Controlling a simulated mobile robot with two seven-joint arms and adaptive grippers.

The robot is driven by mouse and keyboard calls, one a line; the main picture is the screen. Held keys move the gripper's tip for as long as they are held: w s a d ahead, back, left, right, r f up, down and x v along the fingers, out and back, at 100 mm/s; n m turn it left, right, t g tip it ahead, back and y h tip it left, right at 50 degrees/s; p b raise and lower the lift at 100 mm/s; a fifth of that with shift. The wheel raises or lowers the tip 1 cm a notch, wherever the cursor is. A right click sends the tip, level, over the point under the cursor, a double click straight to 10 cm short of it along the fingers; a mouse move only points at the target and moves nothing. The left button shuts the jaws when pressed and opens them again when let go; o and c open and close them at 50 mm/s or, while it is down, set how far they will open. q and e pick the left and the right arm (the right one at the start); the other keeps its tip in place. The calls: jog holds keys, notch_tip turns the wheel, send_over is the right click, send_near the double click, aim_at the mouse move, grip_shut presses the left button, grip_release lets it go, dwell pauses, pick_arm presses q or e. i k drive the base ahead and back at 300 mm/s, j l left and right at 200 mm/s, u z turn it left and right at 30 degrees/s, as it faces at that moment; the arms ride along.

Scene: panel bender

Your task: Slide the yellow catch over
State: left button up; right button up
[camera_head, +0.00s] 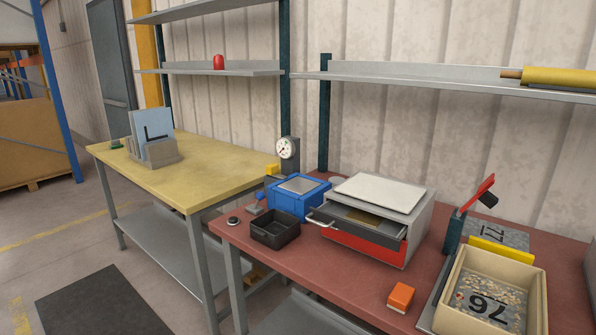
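Neither of my grippers shows in the head view. Several yellow parts are in sight, and I cannot tell for sure which one is the catch. A yellow bar (500,253) lies between the beige bin (542,293) and a grey plate marked 777 (503,233) at the right of the red-brown bench. A small yellow block (272,169) sits by the round dial gauge (288,148) at the bench's back left. A teal post (453,232) with a red lever (478,193) stands left of the yellow bar.
A grey and red box with a part-open drawer (352,234) stands mid-bench. A blue box (298,196), a black tray (275,234) and an orange block (401,297) are around it. A yellow-topped table (210,175) is at the left. A shelf (430,75) overhangs the bench.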

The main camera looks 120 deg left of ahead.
aim_at(272, 169)
jog(key=u, duration=4.05)
jog(key=j+z, duration=0.15)
jog(key=z, duration=0.6)
jog(key=j+z, duration=0.75)
jog(key=j, duration=0.15)
jog(key=k+j+z, duration=0.15)
jog(key=j, duration=0.3)
jog(key=j+z, duration=0.15)
jog(key=j, duration=0.35)
jog(key=k+j, duration=0.1)
jog(key=j, duration=0.25)
jog(key=k+j, duration=0.1)
jog(key=j, duration=0.25)
jog(key=k+j, duration=0.15)
jog(key=j, duration=0.2)
jog(key=k+j, duration=0.1)
jog(key=j, duration=0.25)
jog(key=z, duration=0.05)
